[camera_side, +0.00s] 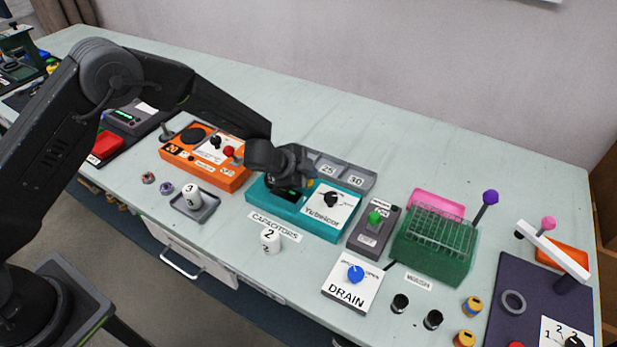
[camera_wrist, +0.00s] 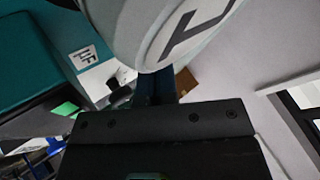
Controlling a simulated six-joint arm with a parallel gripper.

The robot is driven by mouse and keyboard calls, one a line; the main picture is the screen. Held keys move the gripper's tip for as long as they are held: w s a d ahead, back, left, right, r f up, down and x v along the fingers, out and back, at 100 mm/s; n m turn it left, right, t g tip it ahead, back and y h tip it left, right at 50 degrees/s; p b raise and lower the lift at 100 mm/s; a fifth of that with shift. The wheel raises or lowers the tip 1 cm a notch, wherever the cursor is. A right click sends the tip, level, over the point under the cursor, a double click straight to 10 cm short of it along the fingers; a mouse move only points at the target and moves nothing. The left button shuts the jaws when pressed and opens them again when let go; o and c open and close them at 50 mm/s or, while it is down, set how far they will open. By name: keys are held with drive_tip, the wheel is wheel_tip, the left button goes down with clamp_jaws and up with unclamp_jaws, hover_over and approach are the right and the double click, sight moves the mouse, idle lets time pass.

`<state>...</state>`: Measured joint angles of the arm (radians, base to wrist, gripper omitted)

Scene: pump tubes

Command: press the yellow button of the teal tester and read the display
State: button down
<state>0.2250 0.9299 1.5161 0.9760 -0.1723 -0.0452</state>
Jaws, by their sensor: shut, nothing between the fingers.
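The teal tester (camera_side: 268,208) stands mid-table, with a black knob (camera_side: 331,199) on its white dial plate. My gripper (camera_side: 290,186) is shut and empty, low over the tester's left half. The dark display (camera_side: 291,194) shows a little green beneath it; its reading cannot be made out. A small yellow-orange patch (camera_side: 311,182) shows beside my gripper; I cannot tell whether it is the button, or whether I touch it. In the wrist view, a white cylinder with a black mark (camera_wrist: 165,30) looms close, and part of the teal tester (camera_wrist: 40,55) shows at left.
A white cylinder marked 3 (camera_side: 191,195) stands in a small grey tray (camera_side: 203,210). One marked 2 (camera_side: 270,240) stands in front of the tester. An orange device (camera_side: 205,165) is at left, a grey box with a green button (camera_side: 374,230) at right.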

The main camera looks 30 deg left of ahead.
drive_tip(key=shift+s+a+f, duration=0.1)
drive_tip(key=shift+s+f, duration=0.1)
drive_tip(key=shift+f, duration=0.45)
drive_tip(key=shift+s+a+f, duration=0.1)
drive_tip(key=shift+s+f, duration=0.05)
drive_tip(key=shift+f, duration=0.45)
idle(1.2)
drive_tip(key=shift+s+a+r, duration=0.1)
drive_tip(key=shift+s, duration=0.1)
drive_tip(key=shift+w+d+r, duration=0.1)
drive_tip(key=shift+r, duration=1.4)
drive_tip(key=shift+w+d+r, duration=0.1)
drive_tip(key=shift+r, duration=1.65)
